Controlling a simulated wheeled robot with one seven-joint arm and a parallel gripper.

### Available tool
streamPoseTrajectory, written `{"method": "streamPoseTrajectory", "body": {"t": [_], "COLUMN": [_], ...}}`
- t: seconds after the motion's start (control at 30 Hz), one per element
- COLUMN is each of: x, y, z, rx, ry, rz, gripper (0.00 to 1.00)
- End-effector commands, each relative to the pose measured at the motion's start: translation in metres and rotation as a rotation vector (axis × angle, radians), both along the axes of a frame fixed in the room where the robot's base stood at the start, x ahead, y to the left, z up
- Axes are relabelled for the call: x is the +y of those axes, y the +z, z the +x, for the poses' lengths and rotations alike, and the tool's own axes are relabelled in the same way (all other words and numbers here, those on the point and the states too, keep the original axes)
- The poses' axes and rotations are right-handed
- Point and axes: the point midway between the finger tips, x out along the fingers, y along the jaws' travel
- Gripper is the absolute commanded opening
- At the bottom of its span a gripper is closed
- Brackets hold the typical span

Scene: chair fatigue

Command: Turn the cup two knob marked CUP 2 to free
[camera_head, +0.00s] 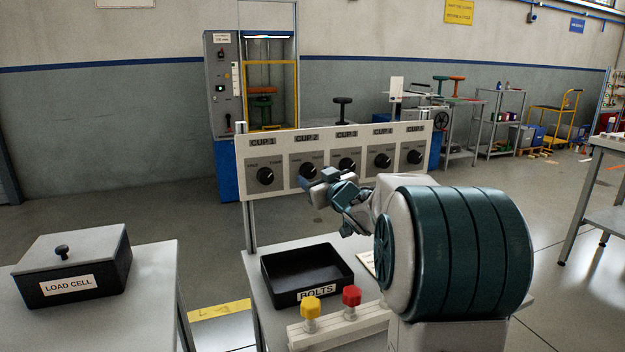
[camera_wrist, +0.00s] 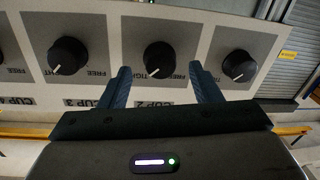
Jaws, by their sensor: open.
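The CUP 2 knob (camera_head: 308,171) is a round black dial on the grey panel, second from the left. In the wrist view, where the panel appears upside down, this knob (camera_wrist: 159,57) is in the middle; its white pointer points down and slightly left, toward the TIGHT side. FREE is on the right there. My gripper (camera_head: 318,183) is in front of the CUP 2 plate. In the wrist view my gripper (camera_wrist: 160,70) is open, with one blue finger on each side of the knob's lower part. I cannot tell whether the fingertips touch the panel.
The CUP 3 knob (camera_wrist: 68,56) and CUP 1 knob (camera_wrist: 238,66) flank it closely. Below the panel are a black BOLTS tray (camera_head: 306,270) and a box with yellow (camera_head: 310,306) and red (camera_head: 351,297) knobs. A LOAD CELL box (camera_head: 72,270) stands at the left.

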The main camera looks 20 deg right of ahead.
Motion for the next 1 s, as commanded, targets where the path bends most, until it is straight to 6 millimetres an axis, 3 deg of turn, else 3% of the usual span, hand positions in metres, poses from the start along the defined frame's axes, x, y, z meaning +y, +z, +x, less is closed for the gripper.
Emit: {"method": "streamPoseTrajectory", "body": {"t": [0.2,0.53,0.57,0.7,1.0], "x": [0.002,0.002,0.002,0.002,0.002], "y": [-0.001,0.0,0.0,0.0,0.0], "z": [0.02,0.023,0.023,0.023,0.023], "rx": [0.001,0.001,0.001,0.001,0.001], "ry": [0.001,0.0,0.0,0.0,0.001], "rz": [0.0,0.0,0.0,0.0,-0.019], "gripper": [0.57,0.57,0.52,0.13,0.13]}}
